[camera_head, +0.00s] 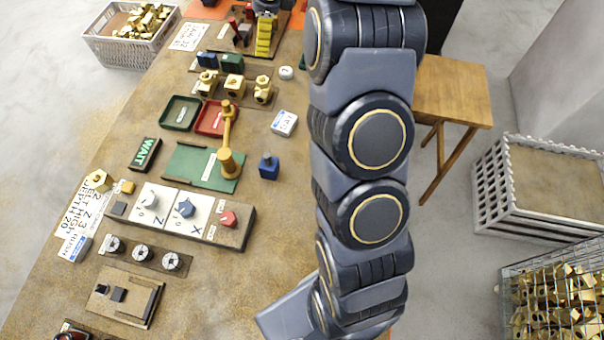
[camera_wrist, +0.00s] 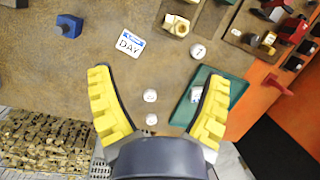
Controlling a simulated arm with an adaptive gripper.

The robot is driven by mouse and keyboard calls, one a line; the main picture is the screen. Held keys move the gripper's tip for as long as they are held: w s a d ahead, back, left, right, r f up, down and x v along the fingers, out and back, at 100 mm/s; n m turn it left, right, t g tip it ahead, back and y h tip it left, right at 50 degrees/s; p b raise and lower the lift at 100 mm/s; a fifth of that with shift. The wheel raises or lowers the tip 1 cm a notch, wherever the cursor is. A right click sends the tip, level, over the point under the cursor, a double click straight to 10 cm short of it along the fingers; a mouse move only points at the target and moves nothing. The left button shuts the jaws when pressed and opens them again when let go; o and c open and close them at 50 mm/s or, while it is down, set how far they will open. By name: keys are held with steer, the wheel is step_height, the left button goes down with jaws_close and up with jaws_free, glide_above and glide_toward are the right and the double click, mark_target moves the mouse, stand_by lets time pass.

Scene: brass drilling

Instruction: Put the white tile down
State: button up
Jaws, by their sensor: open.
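My gripper (camera_wrist: 157,75) is open in the wrist view, its yellow ribbed fingers spread wide above the brown table, with nothing between the fingertips. A small white tile (camera_wrist: 196,93) lies on the green tray (camera_wrist: 239,88), just inside the right finger, which partly covers the tray. A white tile marked DAY (camera_wrist: 131,43) lies on the table beyond the left finger; it also shows in the head view (camera_head: 284,123). Which of these is the task's tile, I cannot tell. My gripper is not visible in the head view.
Small round white pieces (camera_wrist: 150,96) lie on the table between the fingers, near its edge. A blue block (camera_wrist: 69,26) stands at the upper left. Brass fittings (camera_wrist: 176,25) sit on a board ahead. A crate of brass parts (camera_head: 556,300) stands at the lower right.

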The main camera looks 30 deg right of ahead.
steer(key=s+a+r+n+g, duration=0.1)
steer(key=s+a+r+n, duration=0.3)
steer(key=s+a+n, duration=0.25)
steer(key=s+a+r+n+g, duration=0.1)
steer(key=s+a+n, duration=0.2)
steer(key=s+n, duration=0.5)
steer(key=s+a+r+n+g+h, duration=0.1)
steer(key=s+a+n, duration=0.3)
steer(key=s, duration=1.7)
steer(key=n+g, duration=0.1)
steer(key=n, duration=0.4)
steer(key=shift+s+a+h, duration=0.15)
steer(key=shift+s+h, duration=0.1)
steer(key=shift+h, duration=0.05)
steer(key=o, duration=0.4)
steer(key=shift+w, duration=0.1)
